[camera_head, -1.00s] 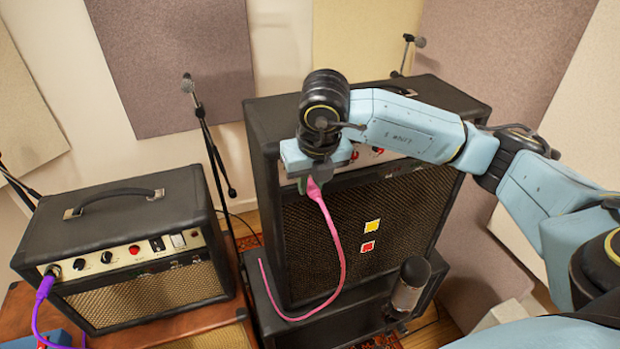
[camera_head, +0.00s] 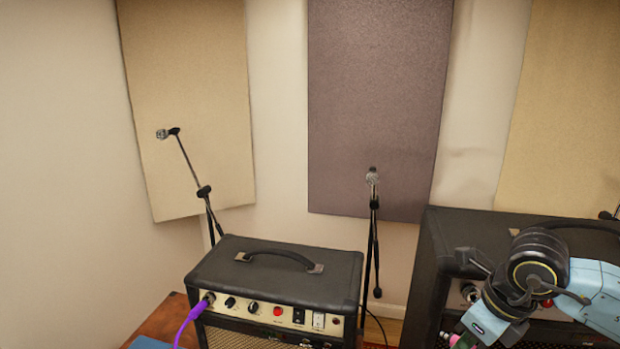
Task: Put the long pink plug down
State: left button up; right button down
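My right gripper (camera_head: 474,328) is at the lower right, in front of the large black amplifier (camera_head: 445,240). A small part of the long pink plug (camera_head: 462,341) shows at its fingertips, by the bottom edge of the view. The gripper appears shut on the plug. The rest of the plug and its cable are out of view.
A smaller black amplifier (camera_head: 280,270) with a handle stands at the centre left on a brown wooden surface (camera_head: 162,318). A purple plug (camera_head: 192,320) sits in its left jack. Two microphone stands (camera_head: 207,205) (camera_head: 374,235) stand behind it.

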jog(key=a+f+n+g+h+b, duration=0.1)
jog(key=f+n+b, duration=0.3)
jog(key=n, duration=1)
jog(key=s+a+f+n+g+b, duration=0.1)
jog(key=a+f+n+g+b, duration=0.3)
jog(key=n, duration=1.1)
notch_tip(320, 180, down, 2)
jog(key=shift+s+a+f+g+h+b, duration=0.2)
jog(key=shift+a+f+g+h+b, duration=0.15)
jog(key=shift+b, duration=0.2)
jog(key=shift+d, duration=0.1)
